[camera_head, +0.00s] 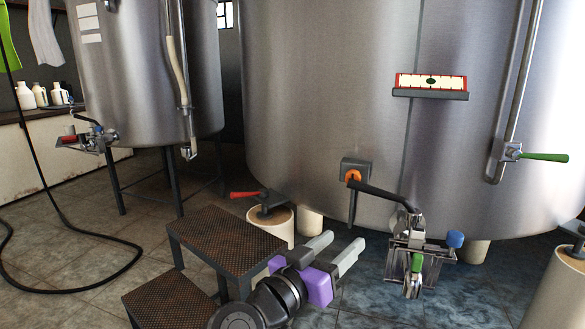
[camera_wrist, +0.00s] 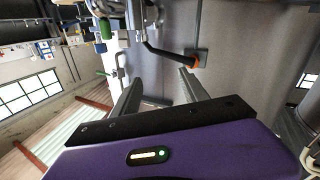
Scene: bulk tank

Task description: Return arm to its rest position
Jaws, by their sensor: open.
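My gripper (camera_head: 340,250) is purple with two grey fingers. In the head view it is low in the middle, in front of the large steel tank (camera_head: 330,100). Its fingers are apart with nothing between them, and they point up and to the right. In the wrist view the gripper (camera_wrist: 158,85) is also open and empty, with the tank wall beyond the fingertips. My dark arm link runs down from the gripper to the bottom edge of the head view.
A brown two-step stool (camera_head: 225,240) stands left of my gripper. A valve assembly with a green handle (camera_head: 416,262) hangs to its right. A red-handled valve (camera_head: 245,194) is behind it. A second tank (camera_head: 140,70) stands at left. A black hose (camera_head: 110,285) lies on the floor.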

